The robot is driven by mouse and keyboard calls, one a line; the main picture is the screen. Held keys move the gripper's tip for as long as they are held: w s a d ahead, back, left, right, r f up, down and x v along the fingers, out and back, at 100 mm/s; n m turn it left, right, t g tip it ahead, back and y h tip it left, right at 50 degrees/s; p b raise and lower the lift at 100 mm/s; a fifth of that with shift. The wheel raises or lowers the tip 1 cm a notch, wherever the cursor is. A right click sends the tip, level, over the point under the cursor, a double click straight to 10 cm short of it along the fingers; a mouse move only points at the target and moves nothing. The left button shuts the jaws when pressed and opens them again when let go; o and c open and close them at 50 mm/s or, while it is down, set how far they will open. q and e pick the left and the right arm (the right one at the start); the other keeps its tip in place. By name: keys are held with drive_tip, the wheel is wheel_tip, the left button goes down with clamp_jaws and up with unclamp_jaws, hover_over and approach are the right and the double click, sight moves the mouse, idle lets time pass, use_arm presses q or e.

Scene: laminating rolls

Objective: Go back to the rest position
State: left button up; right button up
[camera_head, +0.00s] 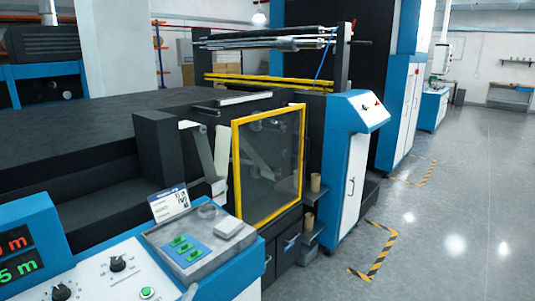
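Neither of my grippers shows in the head view. The laminating machine (155,160) is a large dark body with a yellow-framed clear door (268,160) at its right end; the door looks closed. Pale strips hang beside and behind the door, and I cannot tell what they are. Long grey rollers (265,42) lie across the dark posts at the top of the machine. Small brown cylinders (315,183) stand on brackets to the right of the door.
A control panel (100,280) with knobs, a green button and a numeric display fills the lower left. A grey tray (170,232) with green pieces adjoins it. A blue-white cabinet (352,150) stands right of the door. Open grey floor (450,220) lies right, with yellow-black tape marks.

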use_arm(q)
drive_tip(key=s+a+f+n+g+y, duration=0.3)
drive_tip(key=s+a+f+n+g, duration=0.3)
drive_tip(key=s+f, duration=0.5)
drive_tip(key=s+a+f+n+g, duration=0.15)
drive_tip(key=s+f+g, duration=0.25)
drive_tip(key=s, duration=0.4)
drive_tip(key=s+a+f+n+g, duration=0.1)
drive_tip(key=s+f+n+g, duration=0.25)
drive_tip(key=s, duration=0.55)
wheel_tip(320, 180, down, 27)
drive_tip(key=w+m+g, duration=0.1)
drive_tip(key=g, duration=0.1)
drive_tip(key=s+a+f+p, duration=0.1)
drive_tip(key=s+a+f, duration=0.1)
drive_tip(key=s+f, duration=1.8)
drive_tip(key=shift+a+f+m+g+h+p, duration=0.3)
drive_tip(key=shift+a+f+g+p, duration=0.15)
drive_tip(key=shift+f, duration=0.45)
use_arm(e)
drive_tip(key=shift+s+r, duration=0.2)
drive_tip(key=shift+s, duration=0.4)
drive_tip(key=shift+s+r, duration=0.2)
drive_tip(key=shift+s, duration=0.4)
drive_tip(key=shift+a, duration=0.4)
